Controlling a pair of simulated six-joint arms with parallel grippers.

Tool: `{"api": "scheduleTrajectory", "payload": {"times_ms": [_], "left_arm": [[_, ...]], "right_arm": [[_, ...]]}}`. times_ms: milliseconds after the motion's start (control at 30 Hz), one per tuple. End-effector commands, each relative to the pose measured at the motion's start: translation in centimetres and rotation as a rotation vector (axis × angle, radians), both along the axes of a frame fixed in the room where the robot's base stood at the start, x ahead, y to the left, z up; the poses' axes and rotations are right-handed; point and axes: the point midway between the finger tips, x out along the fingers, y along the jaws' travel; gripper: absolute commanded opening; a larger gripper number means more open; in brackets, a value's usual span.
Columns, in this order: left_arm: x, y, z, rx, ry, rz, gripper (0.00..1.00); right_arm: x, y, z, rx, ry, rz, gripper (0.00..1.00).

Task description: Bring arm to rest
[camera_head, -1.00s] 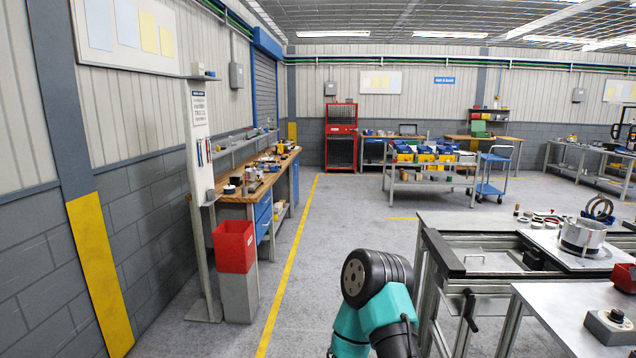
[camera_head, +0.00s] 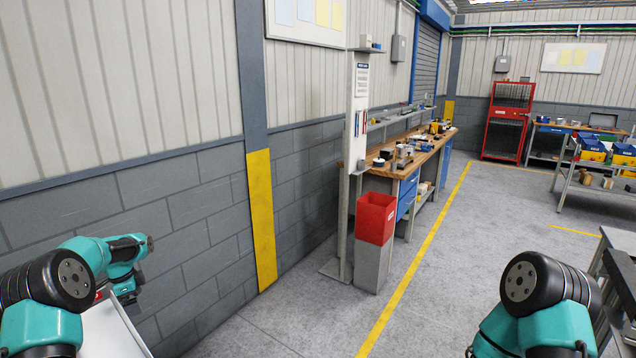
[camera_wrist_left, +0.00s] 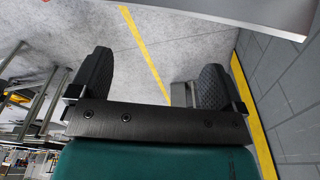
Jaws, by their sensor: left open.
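My left arm (camera_head: 60,290), teal and black, comes in at the lower left of the head view, bent with its wrist near the grey block wall. My left gripper (camera_wrist_left: 155,82) shows in the wrist view with its two black fingers wide apart and nothing between them. Grey floor and a yellow line show beyond the fingers. In the head view the fingertips are not clear. A teal and black link of my right arm (camera_head: 545,300) stands at the lower right. The right gripper is out of view.
A pale flat panel (camera_head: 112,335) lies below the left wrist. A red-topped grey bin (camera_head: 375,218) stands by a post (camera_head: 356,130) and a wooden workbench (camera_head: 425,150). The floor (camera_head: 440,280) between the arms and around the yellow line is clear. A metal table edge is at the right.

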Motion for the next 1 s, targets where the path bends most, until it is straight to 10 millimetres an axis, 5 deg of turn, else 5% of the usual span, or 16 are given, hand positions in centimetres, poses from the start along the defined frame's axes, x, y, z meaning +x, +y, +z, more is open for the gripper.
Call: {"api": "scheduleTrajectory", "payload": {"times_ms": [267, 500, 800, 1000], "left_arm": [[-2.0, -11.8, -11.0, -0.113, 0.011, 0.221, 0.95], [-7.5, -21.4, -17.9, -0.202, 0.053, 0.451, 0.95], [-18.3, -31.1, -22.7, -0.274, 0.140, 0.766, 0.95], [-26.5, -35.4, -23.3, -0.292, 0.200, 0.978, 0.95]], "right_arm": [[0.0, 0.0, 0.0, 0.000, 0.000, 0.000, 0.43], [0.0, 0.0, 0.0, 0.000, 0.000, 0.000, 0.43], [0.0, 0.0, 0.0, 0.000, 0.000, 0.000, 0.43], [0.0, 0.0, 0.0, 0.000, 0.000, 0.000, 0.43]]}}
